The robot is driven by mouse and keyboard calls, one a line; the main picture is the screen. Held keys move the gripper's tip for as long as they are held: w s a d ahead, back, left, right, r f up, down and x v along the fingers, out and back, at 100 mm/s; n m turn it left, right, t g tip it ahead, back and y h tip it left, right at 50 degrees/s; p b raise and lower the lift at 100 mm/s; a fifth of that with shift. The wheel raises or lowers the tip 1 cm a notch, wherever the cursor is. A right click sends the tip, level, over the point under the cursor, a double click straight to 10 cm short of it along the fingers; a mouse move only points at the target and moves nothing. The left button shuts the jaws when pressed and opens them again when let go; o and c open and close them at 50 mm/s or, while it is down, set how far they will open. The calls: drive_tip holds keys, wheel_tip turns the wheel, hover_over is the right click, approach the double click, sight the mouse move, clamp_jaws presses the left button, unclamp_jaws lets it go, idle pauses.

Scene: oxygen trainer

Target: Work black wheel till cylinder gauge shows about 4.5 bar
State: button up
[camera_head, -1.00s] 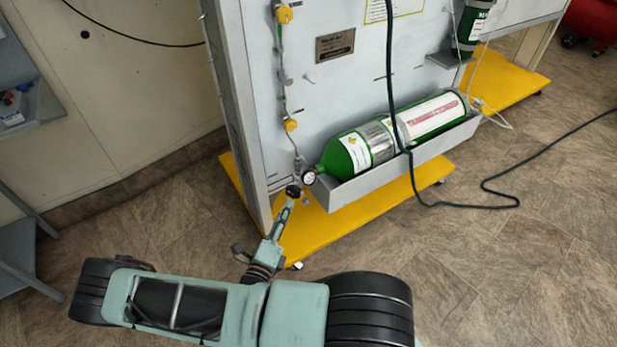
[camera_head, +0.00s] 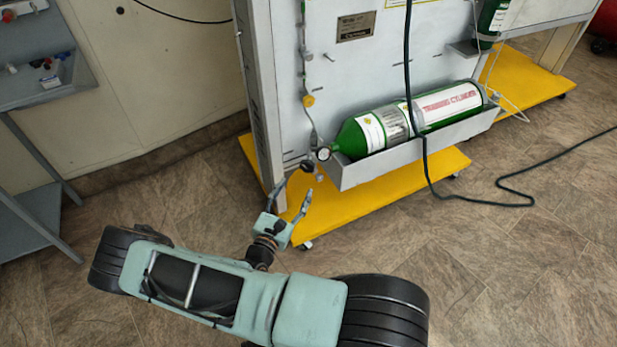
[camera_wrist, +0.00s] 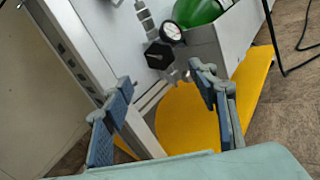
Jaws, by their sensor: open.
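The black wheel (camera_head: 307,166) sits at the left end of the green cylinder (camera_head: 400,128), beside the round white-faced cylinder gauge (camera_head: 324,154). In the wrist view the black wheel (camera_wrist: 158,54) shows as a dark faceted knob, with the gauge (camera_wrist: 171,31) just above and right of it. The gauge's needle is too small to read for certain. My gripper (camera_head: 291,193) is open, short of the wheel on the near side and apart from it. In the wrist view the two fingers of my gripper (camera_wrist: 160,78) are spread wide with nothing between them.
The cylinder lies in a grey tray (camera_head: 415,150) on the panel (camera_head: 365,75), above a yellow base (camera_head: 350,203). A black cable (camera_head: 424,160) hangs in front of the cylinder. A grey shelf (camera_head: 45,95) stands at the left.

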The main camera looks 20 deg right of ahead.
sight(306, 168)
drive_tip(key=w+d+m+b, duration=0.1)
drive_tip(key=w+d, duration=0.2)
drive_tip(key=w+d+m+b, duration=0.1)
drive_tip(key=w+d, duration=0.3)
drive_tip(key=shift+w+d, duration=0.2)
drive_tip(key=shift+d, duration=0.1)
drive_tip(key=shift+c, duration=0.6)
drive_tip(key=c, duration=1.1)
